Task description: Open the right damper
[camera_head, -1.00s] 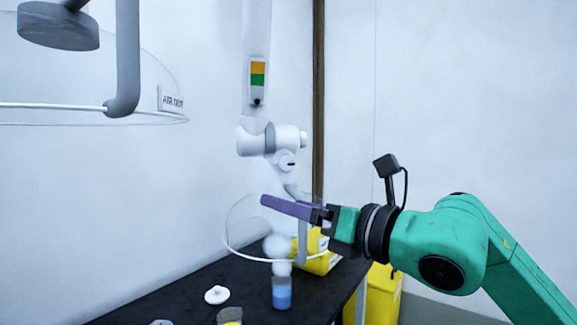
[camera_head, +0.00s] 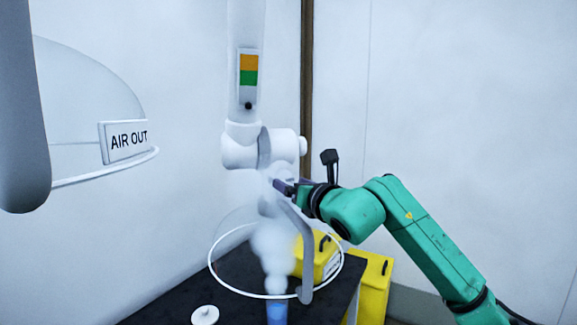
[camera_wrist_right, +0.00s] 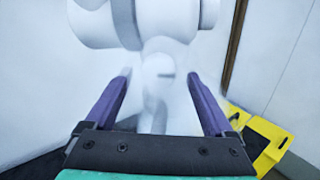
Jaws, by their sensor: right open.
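The right extraction arm is a white duct (camera_head: 245,110) with a thick white joint (camera_head: 284,147) and a clear round hood (camera_head: 232,262) below. An orange and green indicator plate (camera_head: 248,75) is on the duct. My right gripper (camera_head: 280,186) is at the lower joint, just above the hood, partly hidden by white vapour. In the right wrist view its purple fingers (camera_wrist_right: 160,88) are wide apart. A small pale round part with a slot, seemingly the damper knob (camera_wrist_right: 161,68), shows blurred between them, with no visible contact. My left gripper is not in view.
White vapour (camera_head: 273,245) rises from a blue beaker (camera_head: 277,313) into the hood. A grey curved handle (camera_head: 300,250) hangs by the hood. Another hood labelled AIR OUT (camera_head: 128,141) is at left. A white disc (camera_head: 205,315) lies on the black bench.

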